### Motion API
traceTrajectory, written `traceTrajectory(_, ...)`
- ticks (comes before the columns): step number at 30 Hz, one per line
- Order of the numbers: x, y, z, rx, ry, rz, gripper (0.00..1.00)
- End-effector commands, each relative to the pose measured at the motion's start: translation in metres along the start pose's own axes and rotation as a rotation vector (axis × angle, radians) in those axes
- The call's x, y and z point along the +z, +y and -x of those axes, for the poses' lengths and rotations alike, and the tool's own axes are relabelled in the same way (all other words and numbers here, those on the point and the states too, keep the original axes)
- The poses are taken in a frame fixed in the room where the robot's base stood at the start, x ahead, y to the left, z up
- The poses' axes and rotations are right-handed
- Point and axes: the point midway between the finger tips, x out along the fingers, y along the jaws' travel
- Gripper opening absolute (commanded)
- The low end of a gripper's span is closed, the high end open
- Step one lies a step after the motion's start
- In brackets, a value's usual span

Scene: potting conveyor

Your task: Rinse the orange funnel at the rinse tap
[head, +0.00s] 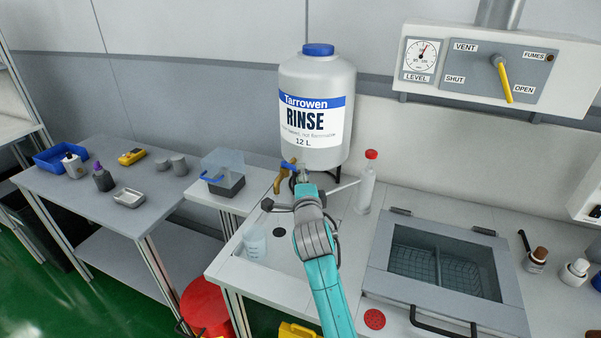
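The white rinse drum (317,80), labelled RINSE 12 L, stands at the back with a blue cap. Low on its front is the tap with a blue lever (289,165). An ochre part (281,180) hangs beside the lever; I cannot tell whether it is the tap's spout or the orange funnel. No other orange funnel shows. My gripper (302,182) reaches toward the drum, just right of the ochre part and above the white basin (262,272). My own wrist hides its fingertips, so I cannot see whether it holds anything.
A clear beaker (255,244) stands in the basin by a dark drain (279,232). A red-capped wash bottle (366,185) stands right of my gripper. A lidded tank (445,265) is at right. A clear-lidded box (223,173) and a side table (90,205) are at left.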

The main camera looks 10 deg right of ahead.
Motion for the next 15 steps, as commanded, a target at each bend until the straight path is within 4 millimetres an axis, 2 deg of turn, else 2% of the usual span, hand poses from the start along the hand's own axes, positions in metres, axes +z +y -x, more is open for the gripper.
traceTrajectory(3,0.001,0.001,0.025,0.000,-0.001,0.000,0.35)
traceTrajectory(9,0.001,0.001,0.064,0.002,-0.002,0.000,0.35)
traceTrajectory(15,0.001,0.001,0.087,0.001,-0.001,0.001,0.35)
